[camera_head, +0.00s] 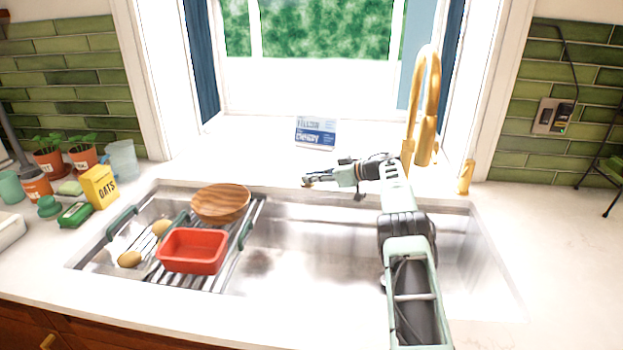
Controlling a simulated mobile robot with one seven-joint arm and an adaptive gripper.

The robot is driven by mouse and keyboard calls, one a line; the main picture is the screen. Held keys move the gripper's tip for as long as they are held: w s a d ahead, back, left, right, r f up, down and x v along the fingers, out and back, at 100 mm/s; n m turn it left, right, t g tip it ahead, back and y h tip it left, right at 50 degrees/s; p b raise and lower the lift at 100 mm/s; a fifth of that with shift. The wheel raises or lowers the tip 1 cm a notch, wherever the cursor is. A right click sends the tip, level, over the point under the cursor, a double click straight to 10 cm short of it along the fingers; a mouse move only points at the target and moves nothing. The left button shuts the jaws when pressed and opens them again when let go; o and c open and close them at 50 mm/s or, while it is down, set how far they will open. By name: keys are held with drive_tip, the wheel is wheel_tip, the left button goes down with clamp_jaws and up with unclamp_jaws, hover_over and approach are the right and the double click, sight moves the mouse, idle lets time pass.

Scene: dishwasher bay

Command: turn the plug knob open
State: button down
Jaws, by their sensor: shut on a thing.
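My gripper (318,178) reaches left along the back rim of the sink (300,232), behind the basin. Its fingers are shut on the plug knob (307,184), of which only a small dark and gold bit shows at the fingertips. The fingers cover most of the knob, so I cannot tell how far it is turned. The drain is not clearly visible.
A gold faucet (427,105) rises right of my gripper, with a small gold fitting (466,177) beside it. A blue and white box (316,132) stands behind. A rack (243,238) at left holds a red tub (193,251) and a wooden bowl (221,203).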

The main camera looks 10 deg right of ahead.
drive_tip(key=c, duration=2)
unclamp_jaws()
wheel_tip(320, 180, up, 10)
